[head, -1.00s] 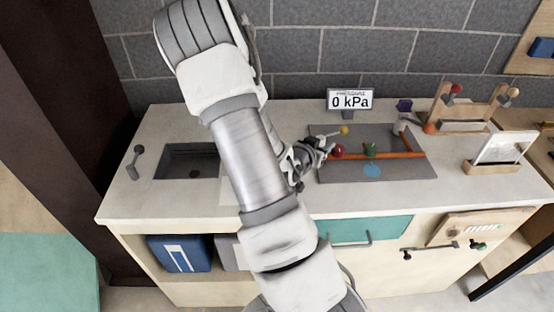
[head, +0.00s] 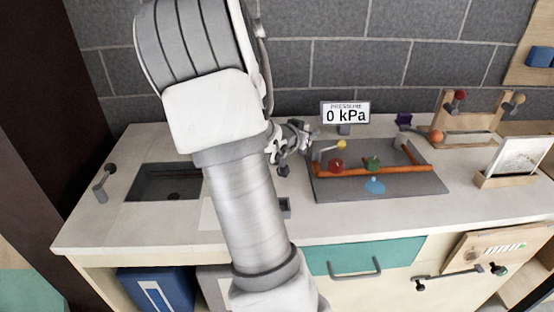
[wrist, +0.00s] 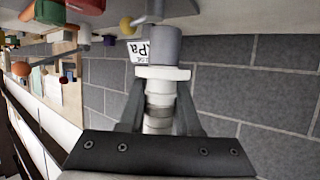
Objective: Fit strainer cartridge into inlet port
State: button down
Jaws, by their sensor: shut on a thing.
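My gripper (wrist: 161,92) is shut on the white cartridge (wrist: 159,84), which has a wide pale flange at its front. In the wrist view a grey cylinder (wrist: 165,46) lies straight ahead, in line with the flange; I cannot tell whether they touch or whether it is the inlet port. In the head view my gripper (head: 292,141) is at the left end of the grey pipe tray (head: 420,184), and the cartridge is too small to make out. The tray holds an orange pipe (head: 400,168) with a red knob (head: 336,166), a green knob (head: 373,163) and a yellow-tipped lever (head: 341,145).
A pressure display (head: 345,113) reading 0 kPa stands behind the tray. A blue patch (head: 375,187) lies on the tray. The sink (head: 160,182) is left of my arm. A wooden rack (head: 468,120) and a card holder (head: 505,178) stand at right. A grey brick wall closes the back.

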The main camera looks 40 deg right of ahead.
jog(key=w+a+f, duration=0.1)
jog(key=w, duration=0.1)
jog(key=w+f, duration=0.2)
jog(key=w, duration=0.1)
jog(key=w+a+f, duration=0.1)
jog(key=w+f, duration=0.1)
jog(key=w, duration=0.1)
jog(key=shift+a, duration=0.35)
jog(key=shift+f+b, duration=0.5)
jog(key=shift+f, duration=1.55)
jog(key=shift+f, duration=0.15)
jog(key=c, duration=0.6)
grip_release()
